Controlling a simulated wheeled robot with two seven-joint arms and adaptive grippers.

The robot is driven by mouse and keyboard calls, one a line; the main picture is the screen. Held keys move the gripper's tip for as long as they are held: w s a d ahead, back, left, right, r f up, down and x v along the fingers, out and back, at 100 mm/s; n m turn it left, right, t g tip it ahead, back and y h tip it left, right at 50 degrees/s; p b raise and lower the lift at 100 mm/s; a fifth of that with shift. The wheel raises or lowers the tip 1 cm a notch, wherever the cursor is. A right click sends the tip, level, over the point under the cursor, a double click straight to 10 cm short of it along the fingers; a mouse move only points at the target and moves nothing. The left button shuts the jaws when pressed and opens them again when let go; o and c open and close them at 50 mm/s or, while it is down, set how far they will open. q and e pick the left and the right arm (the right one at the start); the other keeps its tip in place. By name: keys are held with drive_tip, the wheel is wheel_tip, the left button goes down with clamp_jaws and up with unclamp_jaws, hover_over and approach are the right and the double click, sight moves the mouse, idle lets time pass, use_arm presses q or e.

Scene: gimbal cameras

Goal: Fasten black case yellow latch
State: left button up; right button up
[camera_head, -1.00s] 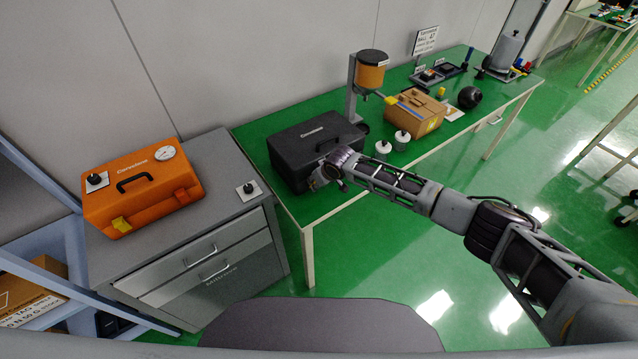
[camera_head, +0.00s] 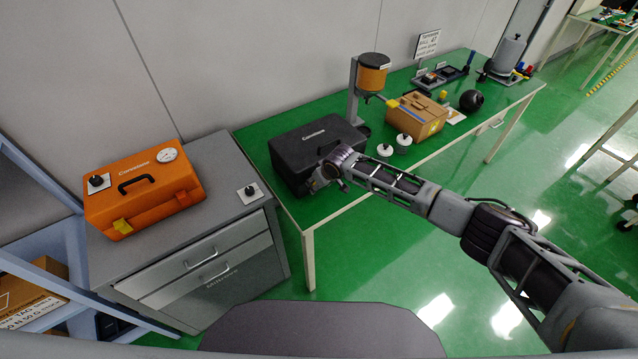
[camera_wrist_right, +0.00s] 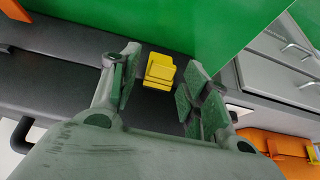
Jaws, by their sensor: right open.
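The black case (camera_head: 303,139) stands closed on the green table, left of the table's middle. Its yellow latch (camera_wrist_right: 160,72) shows in the right wrist view on the case's dark side, near the edge above the green tabletop. My right gripper (camera_wrist_right: 153,82) is open, with one finger on each side of the latch and a gap to it. In the head view my right gripper (camera_head: 322,183) is at the front of the black case, and the arm hides the latch there. My left gripper is not in view.
An orange case (camera_head: 145,192) with its own yellow latch stands on the grey cabinet (camera_head: 232,223) at left. The table front edge is below my arm.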

drive_tip(key=shift+s+r, duration=0.1)
drive_tip(key=shift+r, duration=0.1)
drive_tip(key=v, duration=1.1)
drive_tip(key=shift+d+r, duration=0.15)
drive_tip(key=shift+r, duration=0.1)
drive_tip(key=shift+s, duration=0.1)
idle(0.7)
